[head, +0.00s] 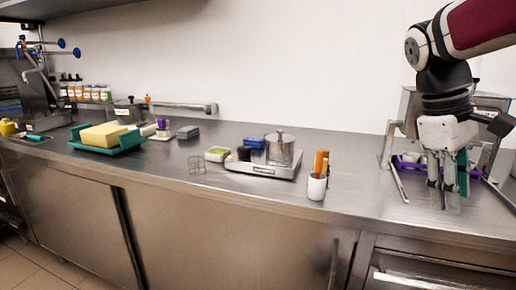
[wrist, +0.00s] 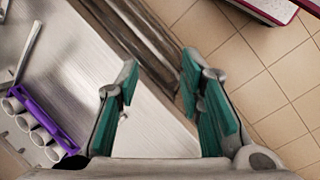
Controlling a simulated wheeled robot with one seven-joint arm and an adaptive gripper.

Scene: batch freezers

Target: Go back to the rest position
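My gripper (head: 450,205) hangs at the right of the head view, pointing down, in front of a metal frame and a purple rack on the counter. In the wrist view my gripper (wrist: 158,75) shows two teal-padded fingers well apart, with nothing between them. Below the fingers lie the counter's front edge and part of the tiled floor. The gripper hides part of the machine behind it.
The purple rack (wrist: 45,118) with white cups lies left of the fingers in the wrist view. On the counter (head: 250,195) stand a white cup with orange-handled tools (head: 317,187), a scale with a pot (head: 280,150) and a teal tray with a yellow block (head: 104,135).

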